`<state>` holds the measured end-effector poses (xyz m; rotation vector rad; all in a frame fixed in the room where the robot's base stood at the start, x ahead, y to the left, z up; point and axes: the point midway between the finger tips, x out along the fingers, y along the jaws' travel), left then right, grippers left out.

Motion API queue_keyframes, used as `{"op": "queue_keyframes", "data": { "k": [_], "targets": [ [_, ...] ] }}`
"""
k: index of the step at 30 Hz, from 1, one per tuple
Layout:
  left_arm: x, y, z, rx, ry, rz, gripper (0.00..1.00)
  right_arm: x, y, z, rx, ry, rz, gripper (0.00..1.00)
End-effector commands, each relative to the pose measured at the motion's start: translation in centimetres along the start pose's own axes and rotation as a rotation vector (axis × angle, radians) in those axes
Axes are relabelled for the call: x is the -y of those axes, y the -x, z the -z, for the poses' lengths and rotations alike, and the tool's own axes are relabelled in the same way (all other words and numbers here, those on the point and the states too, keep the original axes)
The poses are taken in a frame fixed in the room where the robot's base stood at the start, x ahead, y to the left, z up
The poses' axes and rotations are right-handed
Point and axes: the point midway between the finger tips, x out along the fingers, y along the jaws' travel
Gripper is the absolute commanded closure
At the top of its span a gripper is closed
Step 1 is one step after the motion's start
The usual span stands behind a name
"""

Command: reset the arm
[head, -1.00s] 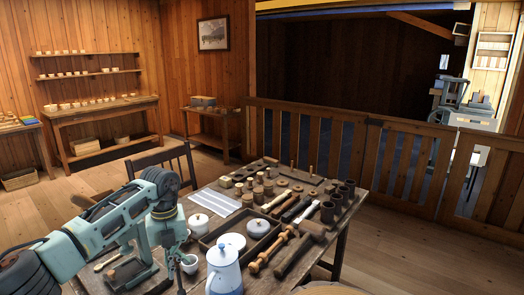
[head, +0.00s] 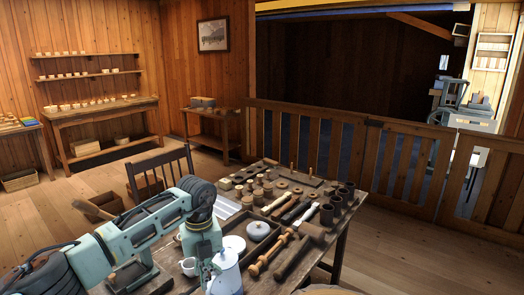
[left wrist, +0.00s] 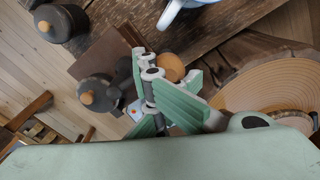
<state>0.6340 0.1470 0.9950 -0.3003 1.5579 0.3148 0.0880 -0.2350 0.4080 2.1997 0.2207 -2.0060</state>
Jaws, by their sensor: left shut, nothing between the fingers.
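My left arm reaches in from the left in the head view, its pale green wrist over the near left part of the wooden worktable (head: 318,250). My left gripper (head: 206,278) points down just left of the white lidded pot (head: 228,276) and overlaps its edge in the picture; I cannot tell whether they touch. In the left wrist view the gripper's green fingers (left wrist: 163,101) are together, with nothing held between them. My right gripper is in neither view.
A white cup (head: 188,267) stands close left of the gripper. A dark tray with a white lidded jar (head: 257,230), turned wooden pieces and several dark cups (head: 336,203) crowd the table. A chair (head: 160,173) stands behind it. Open floor (head: 410,255) lies right.

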Motion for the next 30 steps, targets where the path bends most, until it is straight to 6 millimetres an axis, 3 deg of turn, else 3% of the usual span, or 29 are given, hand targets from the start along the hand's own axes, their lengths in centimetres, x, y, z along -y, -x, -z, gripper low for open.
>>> {"op": "queue_keyframes", "data": {
  "k": [12,30],
  "targets": [
    [-0.13,-0.23,0.03,-0.003,0.001,-0.003,1.0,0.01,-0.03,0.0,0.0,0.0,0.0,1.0],
    [-0.11,-0.23,0.01,-0.002,0.001,-0.003,0.89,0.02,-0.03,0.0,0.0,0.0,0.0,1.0]
  ]
}}
